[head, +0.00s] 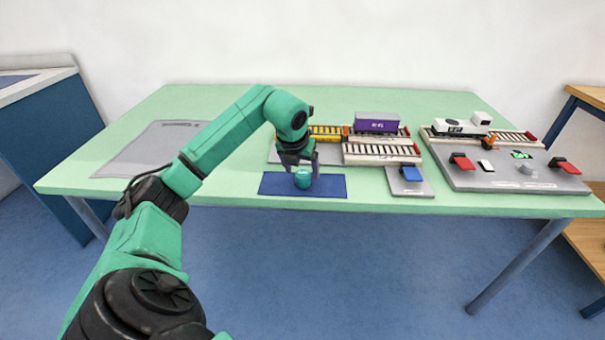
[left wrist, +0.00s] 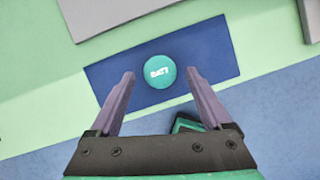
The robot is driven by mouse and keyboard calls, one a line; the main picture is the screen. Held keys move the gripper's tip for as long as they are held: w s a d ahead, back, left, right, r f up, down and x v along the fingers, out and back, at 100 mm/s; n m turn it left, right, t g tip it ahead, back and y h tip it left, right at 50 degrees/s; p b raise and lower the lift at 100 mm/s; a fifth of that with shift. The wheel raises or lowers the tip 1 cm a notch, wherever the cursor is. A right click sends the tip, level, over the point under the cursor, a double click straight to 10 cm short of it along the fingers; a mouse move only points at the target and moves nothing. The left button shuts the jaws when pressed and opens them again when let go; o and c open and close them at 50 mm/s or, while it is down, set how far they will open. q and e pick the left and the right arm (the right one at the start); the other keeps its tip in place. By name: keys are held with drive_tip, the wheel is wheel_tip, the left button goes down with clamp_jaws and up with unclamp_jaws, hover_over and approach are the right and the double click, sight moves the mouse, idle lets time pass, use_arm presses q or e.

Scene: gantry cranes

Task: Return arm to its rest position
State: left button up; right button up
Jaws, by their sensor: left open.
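My left arm reaches in from the left in the head view, with my left gripper (head: 300,166) pointing down over the blue mat (head: 330,186) at the table's front edge. A round teal object (head: 303,179) stands on the mat, below and between the fingers. In the left wrist view, the teal object (left wrist: 160,72) has white lettering on top and lies just ahead of the two spread fingers (left wrist: 160,82). The left gripper is open, with gaps on both sides of the teal object. My right gripper is not in view.
A grey mat (head: 150,145) lies at left. The table's left part is otherwise clear.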

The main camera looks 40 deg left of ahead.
use_arm(q)
drive_tip(key=v, duration=0.9)
drive_tip(key=shift+s+r+p, duration=0.15)
drive_tip(key=shift+r+p, duration=0.05)
drive_tip(key=shift+p, duration=0.1)
drive_tip(key=shift+d, duration=0.1)
